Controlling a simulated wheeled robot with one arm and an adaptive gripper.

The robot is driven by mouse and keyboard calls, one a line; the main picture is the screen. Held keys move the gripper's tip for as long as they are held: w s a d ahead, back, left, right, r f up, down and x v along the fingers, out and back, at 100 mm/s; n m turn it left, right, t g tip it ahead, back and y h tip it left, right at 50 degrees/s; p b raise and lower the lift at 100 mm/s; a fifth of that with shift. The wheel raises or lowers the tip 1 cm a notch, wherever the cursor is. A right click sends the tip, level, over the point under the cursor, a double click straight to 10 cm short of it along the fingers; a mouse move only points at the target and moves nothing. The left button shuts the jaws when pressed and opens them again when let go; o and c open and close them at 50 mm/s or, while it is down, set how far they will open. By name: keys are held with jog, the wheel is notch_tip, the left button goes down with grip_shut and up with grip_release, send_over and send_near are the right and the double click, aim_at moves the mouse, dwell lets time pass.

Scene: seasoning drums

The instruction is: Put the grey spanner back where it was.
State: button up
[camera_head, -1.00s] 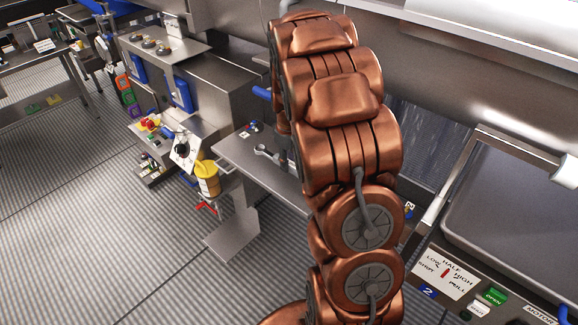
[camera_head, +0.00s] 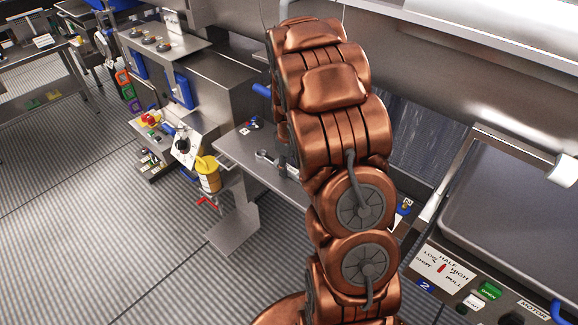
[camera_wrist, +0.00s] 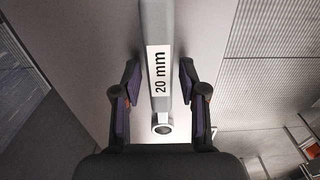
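The grey spanner (camera_wrist: 159,100) shows in the wrist view with a white "20 mm" label on its handle and a ring end pointing toward my gripper. My gripper (camera_wrist: 160,70) is open, with one dark finger on each side of the handle. Narrow gaps show between the fingers and the handle, so it does not appear clamped. In the head view, one end of the spanner (camera_head: 264,156) shows over the metal side table (camera_head: 238,158). My arm hides the rest of the spanner and most of my gripper there.
A yellow tub (camera_head: 208,174) stands left of the side table. Small coloured items (camera_head: 251,125) lie at the table's back. A control panel (camera_head: 470,290) with buttons and a metal tray (camera_head: 520,215) are on the right. Ribbed floor lies open at left.

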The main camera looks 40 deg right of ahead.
aim_at(289, 167)
jog(key=shift+o, duration=0.4)
jog(key=shift+r, duration=0.35)
notch_tip(289, 167, up, 10)
jog(key=b, duration=0.4)
jog(key=s+a+r, duration=0.4)
jog(key=s+a, duration=0.2)
jog(key=a, duration=0.1)
jog(key=s+a+f+m+g, duration=0.1)
jog(key=s+a, duration=0.6)
jog(key=s, duration=0.5)
jog(key=s+a+f+m+g, duration=0.1)
jog(key=s+a, duration=0.6)
jog(key=s, duration=0.5)
jog(key=shift+s+m, duration=0.25)
jog(key=shift+m, duration=0.05)
